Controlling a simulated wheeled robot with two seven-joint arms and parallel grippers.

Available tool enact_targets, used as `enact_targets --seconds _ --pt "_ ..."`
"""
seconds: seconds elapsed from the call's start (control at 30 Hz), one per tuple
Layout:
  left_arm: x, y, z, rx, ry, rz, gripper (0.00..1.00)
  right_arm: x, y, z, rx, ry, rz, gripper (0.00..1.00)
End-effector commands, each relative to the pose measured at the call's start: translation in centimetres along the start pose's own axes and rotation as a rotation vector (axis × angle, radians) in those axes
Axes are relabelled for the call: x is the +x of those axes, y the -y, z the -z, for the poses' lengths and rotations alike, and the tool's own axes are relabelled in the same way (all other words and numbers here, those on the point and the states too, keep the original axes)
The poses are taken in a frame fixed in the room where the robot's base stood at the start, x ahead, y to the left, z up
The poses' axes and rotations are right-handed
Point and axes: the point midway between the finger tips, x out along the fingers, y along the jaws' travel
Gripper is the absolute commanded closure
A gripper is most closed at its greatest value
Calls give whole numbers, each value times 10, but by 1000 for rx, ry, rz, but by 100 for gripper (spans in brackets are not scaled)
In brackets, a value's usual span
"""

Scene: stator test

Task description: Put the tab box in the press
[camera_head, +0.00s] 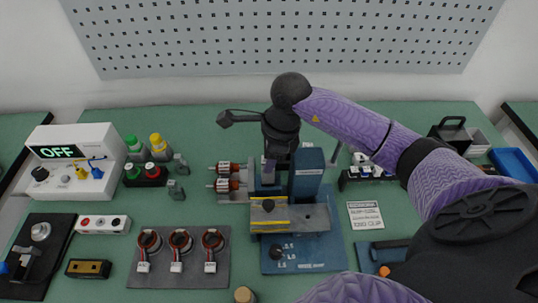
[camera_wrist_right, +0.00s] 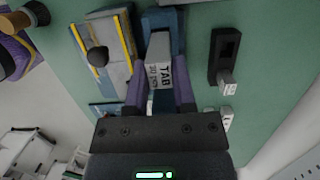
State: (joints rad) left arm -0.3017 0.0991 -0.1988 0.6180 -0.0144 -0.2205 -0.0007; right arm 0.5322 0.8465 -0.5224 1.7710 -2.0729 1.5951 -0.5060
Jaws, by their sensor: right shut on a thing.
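The tab box (camera_wrist_right: 160,75) is a light grey block with "TAB" lettering, seen in the right wrist view. My right gripper (camera_wrist_right: 160,95) is shut on it, with one purple finger on each side. In the head view my right gripper (camera_head: 269,172) points down at the back left of the press; the tab box cannot be made out there. The press (camera_head: 306,185) is blue and grey, with a yellow-striped front block (camera_head: 270,214). In the right wrist view the box's far end is by a blue part (camera_wrist_right: 166,18) of the press; I cannot tell whether they touch. My left gripper is out of view.
Two red-and-silver rotors (camera_head: 229,168) lie just left of the press. A grey mat with several ring-shaped stators (camera_head: 180,240) lies front left. A label card (camera_head: 366,215) lies right of the press. A tester reading OFF (camera_head: 72,165) stands far left.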

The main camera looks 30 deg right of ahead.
Motion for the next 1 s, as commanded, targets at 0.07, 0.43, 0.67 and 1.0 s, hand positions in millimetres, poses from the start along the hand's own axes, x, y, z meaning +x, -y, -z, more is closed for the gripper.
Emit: enact_targets --seconds 0.07,0.43,0.67,1.0 --pt "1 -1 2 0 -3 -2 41 0 0 0 0 0 0 100" --pt "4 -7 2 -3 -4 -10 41 2 0 0 0 0 0 100" --pt "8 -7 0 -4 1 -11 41 6 0 1 -1 0 0 100" --pt "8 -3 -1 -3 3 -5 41 6 0 1 0 0 0 100"
